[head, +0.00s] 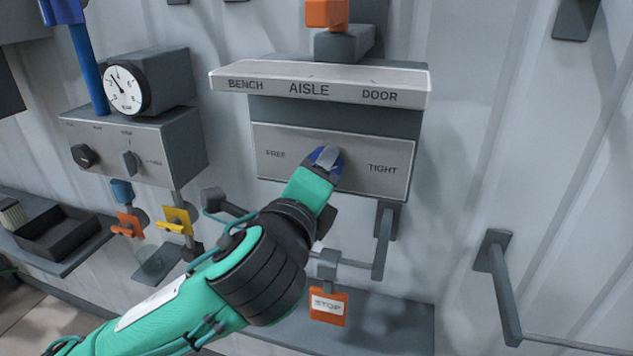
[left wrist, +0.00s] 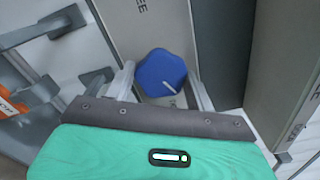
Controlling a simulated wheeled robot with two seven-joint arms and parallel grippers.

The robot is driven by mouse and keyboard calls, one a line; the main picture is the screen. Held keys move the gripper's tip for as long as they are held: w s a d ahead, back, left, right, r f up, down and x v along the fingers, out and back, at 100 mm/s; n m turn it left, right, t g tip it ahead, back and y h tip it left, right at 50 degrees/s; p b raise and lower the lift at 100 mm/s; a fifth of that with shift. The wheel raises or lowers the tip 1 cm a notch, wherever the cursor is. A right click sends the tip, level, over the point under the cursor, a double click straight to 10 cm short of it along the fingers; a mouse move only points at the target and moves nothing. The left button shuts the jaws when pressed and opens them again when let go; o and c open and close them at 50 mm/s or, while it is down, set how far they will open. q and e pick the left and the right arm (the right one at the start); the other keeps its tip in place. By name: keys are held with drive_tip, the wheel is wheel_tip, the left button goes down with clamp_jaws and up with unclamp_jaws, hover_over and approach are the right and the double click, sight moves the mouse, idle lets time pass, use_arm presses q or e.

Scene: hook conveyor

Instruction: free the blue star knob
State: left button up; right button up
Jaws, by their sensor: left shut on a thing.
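The blue star knob (head: 325,156) sits on a grey panel (head: 285,172) between the words FREE at left and TIGHT at right. My left gripper (head: 323,160) reaches up to it from below left and hides most of it. In the left wrist view the knob (left wrist: 160,73) is between the two fingers of my left gripper (left wrist: 162,88), which is shut on it. The knob's white line points down and right there, away from the FREE lettering at the top. My right gripper is in neither view.
A shelf (head: 320,82) marked BENCH, AISLE and DOOR juts out above the knob panel. A gauge box (head: 187,143) stands at left. Grey bars (head: 384,245) and an orange STOP tag (head: 328,307) hang below.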

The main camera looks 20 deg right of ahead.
use_arm(q)
drive_tip(key=n+b, duration=0.1)
drive_tip(key=n, duration=0.9)
idle(0.5)
drive_tip(key=o, duration=1)
drive_tip(key=shift+d, duration=0.1)
drive_tip(key=shift+f, duration=0.1)
drive_tip(key=b+v, duration=0.7)
drive_tip(key=v, duration=0.6)
drive_tip(key=shift+s, duration=0.25)
